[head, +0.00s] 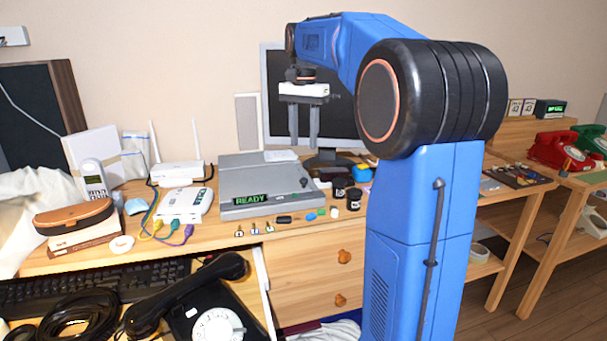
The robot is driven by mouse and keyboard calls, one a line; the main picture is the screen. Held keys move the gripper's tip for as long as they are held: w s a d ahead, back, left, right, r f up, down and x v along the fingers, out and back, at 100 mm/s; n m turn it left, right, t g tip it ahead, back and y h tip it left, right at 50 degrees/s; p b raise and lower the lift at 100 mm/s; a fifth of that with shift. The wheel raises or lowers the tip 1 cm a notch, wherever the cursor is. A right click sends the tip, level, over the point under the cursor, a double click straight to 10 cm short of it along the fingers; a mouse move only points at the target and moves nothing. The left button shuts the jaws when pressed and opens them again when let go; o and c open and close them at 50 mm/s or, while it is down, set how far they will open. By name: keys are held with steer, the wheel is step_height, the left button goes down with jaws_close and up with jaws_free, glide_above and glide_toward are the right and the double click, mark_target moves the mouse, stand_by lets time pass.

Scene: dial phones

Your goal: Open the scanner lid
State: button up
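The grey scanner (240,211) sits on the wooden desk in the middle of the head view, with a green READY display on its front. Its flat grey lid (255,178) lies closed on top. A white item (281,156) shows at the lid's back edge, and a small dark knob (303,182) is at its right side. My gripper (303,145) points down above the back right part of the scanner. Its two grey fingers are apart with nothing between them. The fingertips appear above the lid; the exact gap cannot be told.
A monitor (340,110) stands behind my gripper. Dark jars (354,198) stand right of the scanner, and a white router (181,172) and white device (185,204) stand left. Small items line the desk's front edge. A black dial phone (205,305) is on the lower left tray.

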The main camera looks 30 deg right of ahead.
mark_target(304, 179)
step_height(304, 179, down, 12)
steer(key=shift+r, duration=0.25)
stand_by(0.3)
jaws_close()
